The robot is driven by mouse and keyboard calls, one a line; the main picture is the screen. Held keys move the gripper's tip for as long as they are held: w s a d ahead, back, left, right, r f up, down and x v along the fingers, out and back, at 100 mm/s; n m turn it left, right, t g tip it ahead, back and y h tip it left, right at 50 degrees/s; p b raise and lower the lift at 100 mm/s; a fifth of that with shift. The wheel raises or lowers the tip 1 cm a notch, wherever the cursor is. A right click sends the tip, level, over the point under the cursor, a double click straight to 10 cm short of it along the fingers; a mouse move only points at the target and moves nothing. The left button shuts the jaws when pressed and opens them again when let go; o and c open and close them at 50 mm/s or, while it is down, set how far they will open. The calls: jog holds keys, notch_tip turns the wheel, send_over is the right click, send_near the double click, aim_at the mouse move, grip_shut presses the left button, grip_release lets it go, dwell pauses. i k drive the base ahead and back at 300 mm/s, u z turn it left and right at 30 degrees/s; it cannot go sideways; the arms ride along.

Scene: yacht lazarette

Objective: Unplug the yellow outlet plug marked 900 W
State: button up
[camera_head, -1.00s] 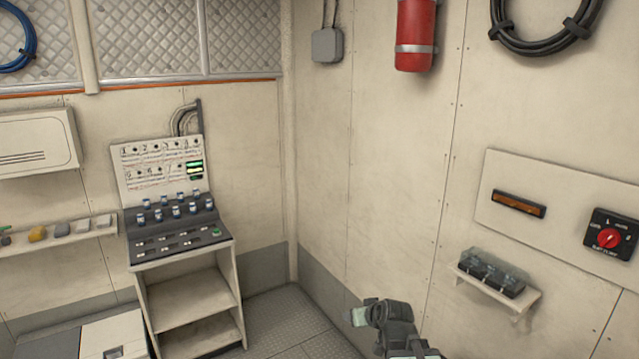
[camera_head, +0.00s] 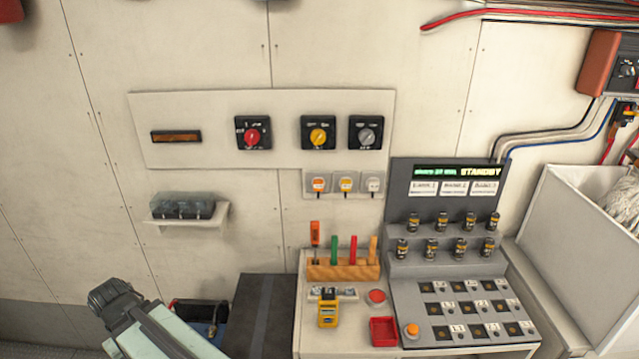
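A row of three small outlets sits on a pale plate (camera_head: 309,173) on the wall. The middle one holds a yellow plug (camera_head: 346,185). An orange plug (camera_head: 318,184) is to its left and a whitish one (camera_head: 373,185) to its right. The yellow plug appears seated against its outlet. Any watt marking is too small to read. Part of my arm shows at the lower left, well below and left of the outlets. I cannot make out gripper fingers in this view.
Above the outlets are red (camera_head: 253,134), yellow (camera_head: 318,134) and grey (camera_head: 369,134) rotary switches. Below stands a bench with a wooden tool rack (camera_head: 343,270), a yellow meter (camera_head: 328,313) and a red tray (camera_head: 384,331). A sloped console (camera_head: 470,310) stands right of the outlets. A small shelf (camera_head: 190,220) juts out at left.

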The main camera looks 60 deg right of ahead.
aim_at(345, 184)
jog(key=z, duration=2.3)
jog(key=k, duration=0.85)
jog(key=u, duration=1.65)
jog(key=i, duration=1)
jog(key=z, duration=0.05)
